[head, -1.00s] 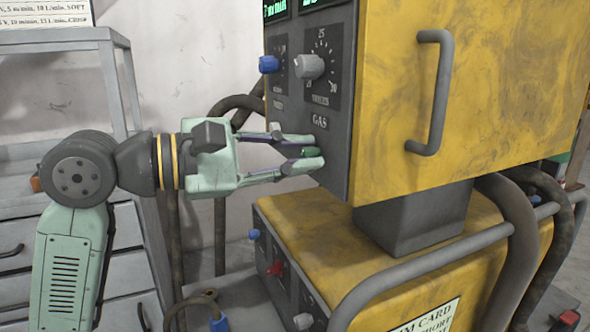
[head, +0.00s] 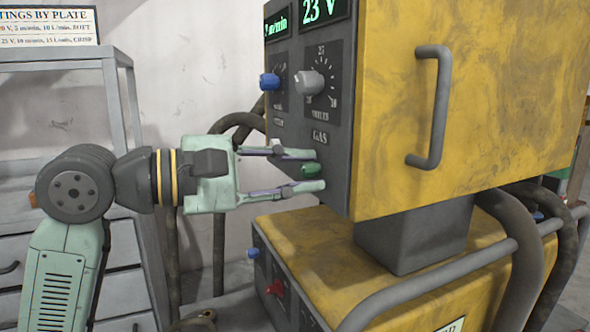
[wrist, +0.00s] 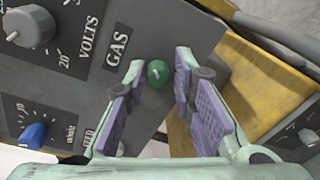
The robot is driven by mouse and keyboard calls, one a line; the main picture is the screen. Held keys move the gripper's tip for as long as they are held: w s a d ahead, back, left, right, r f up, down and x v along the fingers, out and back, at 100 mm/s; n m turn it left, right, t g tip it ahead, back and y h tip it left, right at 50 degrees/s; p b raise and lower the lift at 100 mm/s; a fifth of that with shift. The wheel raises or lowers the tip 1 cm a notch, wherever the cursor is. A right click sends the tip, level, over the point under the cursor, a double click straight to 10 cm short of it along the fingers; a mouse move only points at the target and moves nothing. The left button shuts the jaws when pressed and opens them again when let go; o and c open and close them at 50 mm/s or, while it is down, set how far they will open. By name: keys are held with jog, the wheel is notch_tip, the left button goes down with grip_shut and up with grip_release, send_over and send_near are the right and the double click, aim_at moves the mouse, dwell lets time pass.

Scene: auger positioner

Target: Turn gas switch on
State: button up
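The gas switch is a small green knob (head: 311,170) under the GAS label on the grey front panel (head: 345,150) of the yellow machine. In the wrist view the green knob (wrist: 157,72) sits between and just beyond my fingertips. My gripper (head: 318,170) is open, with one finger above the knob and one below it in the head view. Its fingers (wrist: 156,78) show gaps to the knob in the wrist view, and whether either touches it I cannot tell.
Above are a blue knob (head: 269,81), a grey volts knob (head: 310,83) and a display reading 23 V (head: 323,9). A handle (head: 437,110) juts from the yellow side. A lower yellow unit (head: 330,250) with a red knob (head: 275,288) stands below. Grey drawers (head: 125,265) stand left.

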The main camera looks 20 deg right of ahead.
jog(key=o, duration=0.3)
jog(key=shift+r, duration=0.1)
jog(key=shift+a, duration=0.1)
jog(key=a, duration=1.1)
jog(key=shift+s+a+r, duration=0.15)
jog(key=shift+a+r, duration=0.2)
jog(key=shift+r, duration=0.1)
